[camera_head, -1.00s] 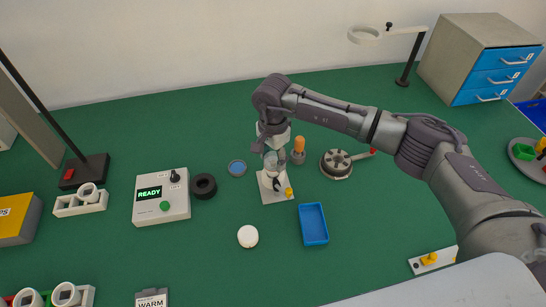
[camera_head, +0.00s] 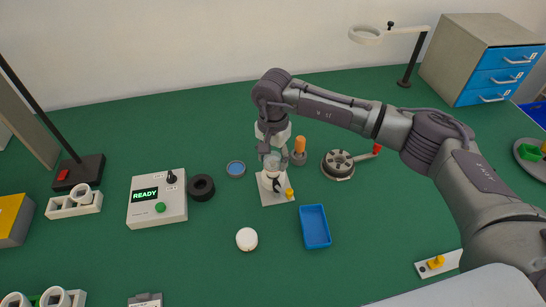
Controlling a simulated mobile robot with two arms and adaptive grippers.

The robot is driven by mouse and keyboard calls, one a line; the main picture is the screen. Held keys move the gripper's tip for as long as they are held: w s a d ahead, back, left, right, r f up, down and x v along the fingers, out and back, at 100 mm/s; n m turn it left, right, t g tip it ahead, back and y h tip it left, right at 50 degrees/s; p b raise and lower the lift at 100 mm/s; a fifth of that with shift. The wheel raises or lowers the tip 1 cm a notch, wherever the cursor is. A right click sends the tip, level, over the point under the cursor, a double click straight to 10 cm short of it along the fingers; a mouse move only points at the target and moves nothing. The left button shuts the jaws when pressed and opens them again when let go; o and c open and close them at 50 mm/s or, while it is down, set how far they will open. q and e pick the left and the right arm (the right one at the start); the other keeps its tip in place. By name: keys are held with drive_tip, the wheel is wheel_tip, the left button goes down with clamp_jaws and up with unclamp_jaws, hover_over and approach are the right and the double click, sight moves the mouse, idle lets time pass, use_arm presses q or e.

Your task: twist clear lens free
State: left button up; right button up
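My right gripper (camera_head: 272,155) points down over a small white stand (camera_head: 281,199) with a yellow knob (camera_head: 289,193). Its fingers are at both sides of a pale, see-through piece, which looks like the clear lens (camera_head: 272,161), and appear closed on it. The lens is just above the white round body (camera_head: 267,182) on the stand. Whether lens and body still touch is too small to tell. My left gripper is not in view.
An orange-handled tool (camera_head: 299,147) stands close behind right, and a grey round fixture (camera_head: 338,164) is farther right. A blue tray (camera_head: 315,227) and a white disc (camera_head: 246,239) lie in front. A black ring (camera_head: 201,187) and a control box reading READY (camera_head: 157,207) are left.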

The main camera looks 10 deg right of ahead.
sight(273, 157)
drive_tip(key=o, duration=0.4)
wheel_tip(273, 157, up, 12)
idle(0.5)
idle(0.4)
